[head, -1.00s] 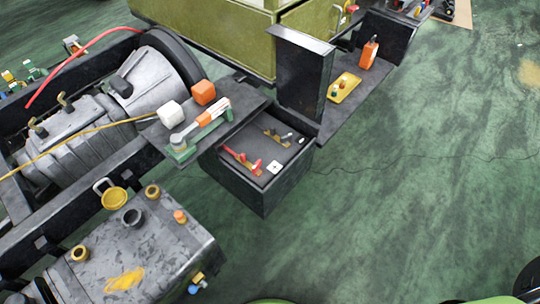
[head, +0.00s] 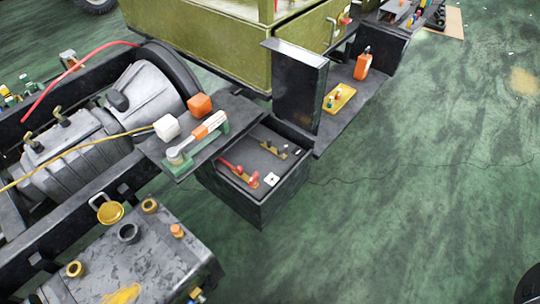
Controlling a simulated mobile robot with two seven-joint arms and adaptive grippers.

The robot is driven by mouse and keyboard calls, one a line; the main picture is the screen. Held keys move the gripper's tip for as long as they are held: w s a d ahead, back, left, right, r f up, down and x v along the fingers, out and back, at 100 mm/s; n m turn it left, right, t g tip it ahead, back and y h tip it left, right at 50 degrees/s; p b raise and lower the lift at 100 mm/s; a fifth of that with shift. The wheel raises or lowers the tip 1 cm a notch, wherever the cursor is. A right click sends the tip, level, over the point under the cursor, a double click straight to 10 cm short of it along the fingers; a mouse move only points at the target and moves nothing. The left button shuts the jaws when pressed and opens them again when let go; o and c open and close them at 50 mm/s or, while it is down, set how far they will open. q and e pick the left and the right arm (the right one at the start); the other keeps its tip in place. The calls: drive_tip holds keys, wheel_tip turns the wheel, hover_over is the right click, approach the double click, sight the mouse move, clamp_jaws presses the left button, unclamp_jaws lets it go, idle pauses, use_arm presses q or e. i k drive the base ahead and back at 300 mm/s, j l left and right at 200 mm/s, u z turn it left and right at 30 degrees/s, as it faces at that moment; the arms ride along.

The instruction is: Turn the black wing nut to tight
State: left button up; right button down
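An open black box (head: 255,205) hangs on the side of the chassis frame near the middle of the head view. On its dark inner top sit two small terminal fittings. The nearer fitting (head: 238,172) has red parts on a brass-coloured base. The farther one has small black parts (head: 296,152) on a brass-coloured strip; the black wing nut seems to be among these, but it is too small to tell its shape or how tight it is.
A black upright panel (head: 295,90) stands behind the box. A shelf beside it holds a yellow tray (head: 341,98) and an orange bottle (head: 362,65). A plate to the left carries an orange-and-green tool (head: 200,138) and white and orange cubes.

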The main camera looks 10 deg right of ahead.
sight(281, 151)
drive_tip(key=i+l+u, duration=0.25)
drive_tip(key=l+u, duration=0.25)
drive_tip(key=l, duration=0.8)
drive_tip(key=l+u, duration=0.45)
drive_tip(key=l, duration=0.85)
